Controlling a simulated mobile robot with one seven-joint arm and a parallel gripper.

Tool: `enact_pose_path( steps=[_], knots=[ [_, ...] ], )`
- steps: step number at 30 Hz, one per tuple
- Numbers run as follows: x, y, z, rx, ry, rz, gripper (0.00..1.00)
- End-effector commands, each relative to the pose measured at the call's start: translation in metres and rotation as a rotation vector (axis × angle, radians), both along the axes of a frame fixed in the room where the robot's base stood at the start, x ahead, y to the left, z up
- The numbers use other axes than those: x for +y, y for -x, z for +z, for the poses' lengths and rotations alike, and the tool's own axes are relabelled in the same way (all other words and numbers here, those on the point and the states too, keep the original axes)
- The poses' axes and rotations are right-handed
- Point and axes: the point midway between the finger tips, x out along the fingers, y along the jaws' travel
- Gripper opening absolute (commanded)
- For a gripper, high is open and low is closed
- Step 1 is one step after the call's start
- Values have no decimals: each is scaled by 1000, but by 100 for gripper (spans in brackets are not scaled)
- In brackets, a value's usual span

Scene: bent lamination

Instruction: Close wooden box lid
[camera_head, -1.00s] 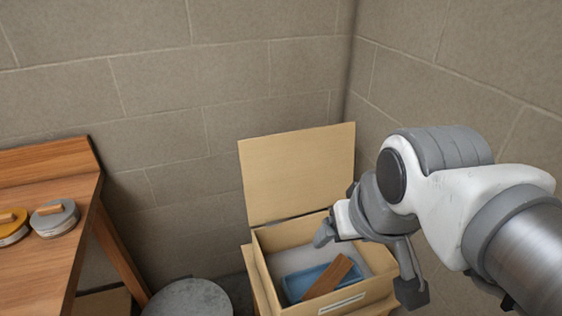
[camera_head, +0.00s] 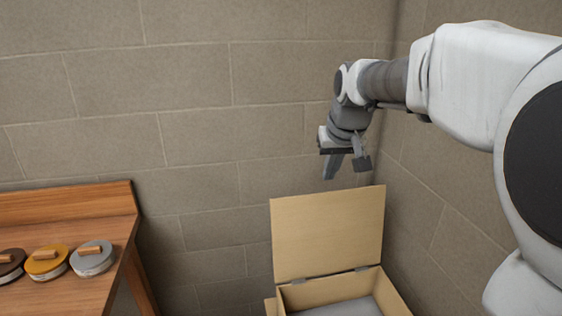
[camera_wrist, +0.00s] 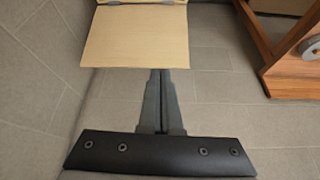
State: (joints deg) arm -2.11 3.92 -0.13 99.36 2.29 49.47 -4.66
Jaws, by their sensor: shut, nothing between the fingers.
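The wooden box (camera_head: 335,292) stands at the bottom right of the head view, its lower part out of frame. Its pale lid (camera_head: 328,235) stands open and roughly upright, hinged along the box's rear edge. The lid (camera_wrist: 135,40) also shows at the top of the wrist view, with its free edge toward my fingers. My gripper (camera_head: 330,174) is above the lid's top edge, pointing down and apart from it in the head view. In the wrist view my gripper (camera_wrist: 160,75) has its fingers together and empty, with tips overlapping the lid's free edge in the picture.
Block walls (camera_head: 200,110) rise close behind and to the right of the box.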

Motion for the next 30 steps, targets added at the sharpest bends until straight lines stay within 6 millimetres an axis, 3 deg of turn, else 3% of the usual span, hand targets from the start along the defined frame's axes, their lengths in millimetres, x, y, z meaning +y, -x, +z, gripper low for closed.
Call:
enact_pose_path(
  steps=[1, 8, 18, 24, 30],
  knots=[
    [2, -17, 0, 5, 0, 5, 0],
    [11, -84, -14, 7, 1, 29, 0],
    [26, -171, -59, 12, 2, 64, 0],
    [35, -210, -93, 14, 2, 82, 0],
    [40, -228, -115, 13, 2, 94, 0]
  ],
)
